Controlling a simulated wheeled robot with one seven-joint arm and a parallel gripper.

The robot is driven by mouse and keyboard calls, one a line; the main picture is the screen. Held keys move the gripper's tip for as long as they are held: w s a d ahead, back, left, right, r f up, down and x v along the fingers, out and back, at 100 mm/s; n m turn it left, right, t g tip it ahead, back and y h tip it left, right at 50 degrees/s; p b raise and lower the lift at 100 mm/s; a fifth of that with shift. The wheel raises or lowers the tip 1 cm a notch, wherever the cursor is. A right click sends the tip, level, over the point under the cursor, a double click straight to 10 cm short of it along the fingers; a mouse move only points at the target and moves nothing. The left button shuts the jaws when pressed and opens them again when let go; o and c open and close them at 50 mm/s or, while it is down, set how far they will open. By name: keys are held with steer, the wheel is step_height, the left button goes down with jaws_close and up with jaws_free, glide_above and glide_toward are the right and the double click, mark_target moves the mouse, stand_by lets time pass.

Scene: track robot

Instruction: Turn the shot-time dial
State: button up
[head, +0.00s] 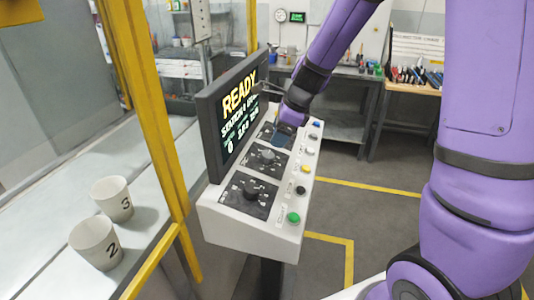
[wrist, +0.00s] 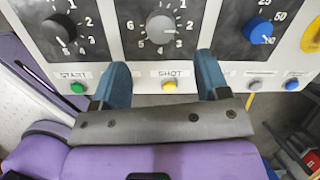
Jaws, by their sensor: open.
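The grey dial (wrist: 160,27), above the SHOT label, is in the upper middle of the wrist view, on a black numbered plate; its light mark points right, near the 3. In the head view the grey dial (head: 267,156) is the middle one on the sloping console. My gripper (wrist: 162,64) is open and empty. Its two blue fingers are wide apart, left and right of the SHOT label, with the tips just below the grey dial. In the head view my gripper (head: 283,134) is over the console's far part and hides the far dial.
A black dial (wrist: 58,30) and a blue dial (wrist: 257,30) flank the grey one. A yellow button (wrist: 169,85) lies between my fingers. The READY screen (head: 232,115) rises along the console's left side. Two numbered cups (head: 96,242) stand on a bench at left.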

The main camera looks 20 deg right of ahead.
mark_target(267, 154)
steer(key=x, duration=0.8)
steer(key=shift+f, duration=0.2)
steer(key=c, duration=0.9)
